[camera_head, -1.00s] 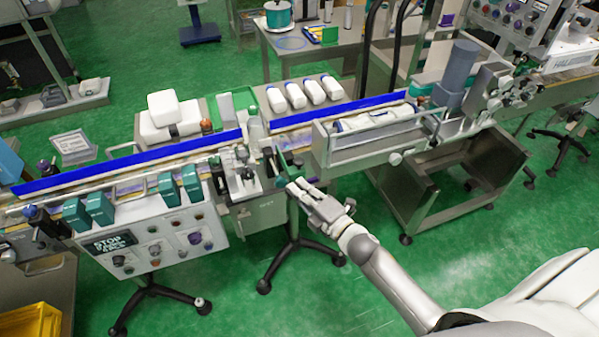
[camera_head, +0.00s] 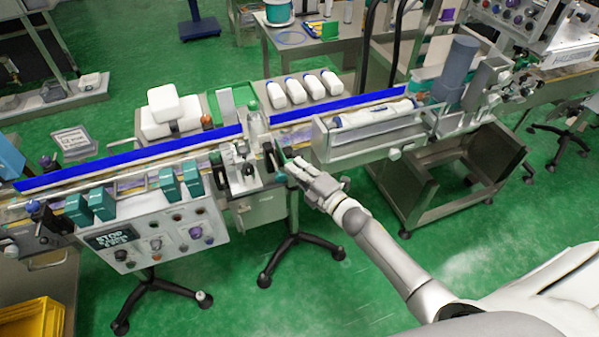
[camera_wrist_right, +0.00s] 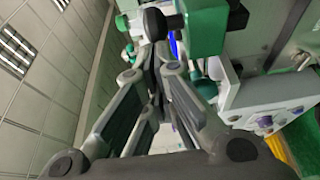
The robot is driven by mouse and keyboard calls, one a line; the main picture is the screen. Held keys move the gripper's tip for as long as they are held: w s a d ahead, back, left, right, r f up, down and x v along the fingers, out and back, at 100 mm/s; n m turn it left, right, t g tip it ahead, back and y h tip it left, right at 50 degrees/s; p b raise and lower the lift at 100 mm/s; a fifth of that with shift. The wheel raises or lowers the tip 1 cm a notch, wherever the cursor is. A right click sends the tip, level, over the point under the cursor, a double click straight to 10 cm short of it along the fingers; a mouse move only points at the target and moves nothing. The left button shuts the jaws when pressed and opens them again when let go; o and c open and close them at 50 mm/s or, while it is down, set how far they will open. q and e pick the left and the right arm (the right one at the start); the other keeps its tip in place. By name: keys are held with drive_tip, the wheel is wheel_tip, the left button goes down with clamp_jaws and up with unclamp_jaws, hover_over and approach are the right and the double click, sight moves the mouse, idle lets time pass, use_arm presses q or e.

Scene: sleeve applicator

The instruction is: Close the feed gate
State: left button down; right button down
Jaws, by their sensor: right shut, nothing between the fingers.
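The feed gate appears to be the small green and dark piece (camera_head: 281,157) at the gap between the two conveyor sections. It is small and partly hidden by my right gripper. My right gripper (camera_head: 289,167) is shut and empty, with its tips at or beside this piece; I cannot tell whether they touch. In the right wrist view, my shut fingers (camera_wrist_right: 158,60) reach up toward a green block (camera_wrist_right: 206,25) with a dark round knob (camera_wrist_right: 151,24). My left gripper is not in view.
Blue rails (camera_head: 130,158) run along the conveyor. A clear bottle with a green cap (camera_head: 255,124) stands by the gap. White bottles (camera_head: 296,90) lie on the table behind. A control panel (camera_head: 160,240) faces front left. Open green floor lies in front.

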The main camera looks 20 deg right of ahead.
sight(293, 152)
drive_tip(key=w+b, duration=0.2)
drive_tip(key=w, duration=0.2)
drive_tip(key=w+b, duration=0.1)
drive_tip(key=w, duration=0.3)
drive_tip(key=shift+w+d+b, duration=0.2)
drive_tip(key=shift+w+b, duration=0.1)
drive_tip(key=shift+b, duration=0.1)
drive_tip(key=shift+r, duration=0.2)
